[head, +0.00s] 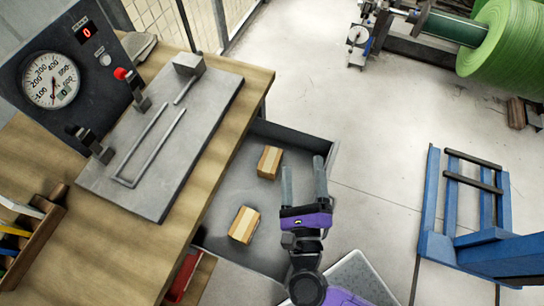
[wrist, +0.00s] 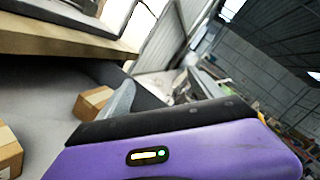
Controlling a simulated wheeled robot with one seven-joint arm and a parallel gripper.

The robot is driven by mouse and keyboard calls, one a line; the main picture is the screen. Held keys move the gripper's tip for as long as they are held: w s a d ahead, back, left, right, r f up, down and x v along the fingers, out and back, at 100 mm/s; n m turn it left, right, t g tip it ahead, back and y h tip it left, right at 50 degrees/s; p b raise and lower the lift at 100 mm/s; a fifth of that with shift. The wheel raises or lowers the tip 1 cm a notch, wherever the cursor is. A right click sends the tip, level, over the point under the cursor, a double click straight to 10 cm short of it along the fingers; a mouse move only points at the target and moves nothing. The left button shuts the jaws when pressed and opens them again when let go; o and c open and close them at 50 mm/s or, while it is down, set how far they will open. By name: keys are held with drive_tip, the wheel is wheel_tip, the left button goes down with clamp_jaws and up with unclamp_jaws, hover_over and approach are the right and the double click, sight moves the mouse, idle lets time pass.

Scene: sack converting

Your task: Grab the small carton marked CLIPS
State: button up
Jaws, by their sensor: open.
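Two small tan cartons lie apart in an open grey drawer (head: 302,138) beside the wooden bench. The farther carton (head: 269,162) is left of my gripper's fingers; the nearer carton (head: 243,225) is lower left. No lettering is readable on either, so I cannot tell which is marked CLIPS. My gripper (head: 303,178) is open and empty, its two grey fingers apart over the drawer's right side, touching neither carton. The wrist view shows one carton (wrist: 93,102) beside a grey finger and another carton (wrist: 8,152) cut off at the left edge. The purple gripper body hides much there.
The bench (head: 235,115) carries a metal plate with a bent rod (head: 150,145) and a dial gauge panel (head: 50,80). The drawer walls surround the cartons. A blue frame (head: 455,215) stands on the right. Open floor (head: 370,140) lies between the drawer and this frame.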

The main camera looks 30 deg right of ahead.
drive_tip(key=w+a+f+m+g+p, duration=0.1)
drive_tip(key=w+a+f+m+g, duration=0.35)
drive_tip(key=m, duration=0.35)
drive_tip(key=m+g+p, duration=0.1)
drive_tip(key=m+g, duration=0.2)
drive_tip(key=m, duration=0.2)
approach(272, 157)
drive_tip(key=shift+a+f, duration=0.45)
drive_tip(key=shift+f, duration=0.15)
drive_tip(key=shift+w+f+h, duration=0.1)
drive_tip(key=shift+f+h, duration=0.1)
drive_tip(key=shift+h, duration=0.1)
drive_tip(key=p+x, duration=0.2)
drive_tip(key=x, duration=0.9)
drive_tip(key=shift+d+f, duration=0.2)
drive_tip(key=shift+f, duration=0.05)
drive_tip(key=c, duration=1.5)
drive_tip(key=shift+o, duration=0.2)
drive_tip(key=shift+r, duration=0.1)
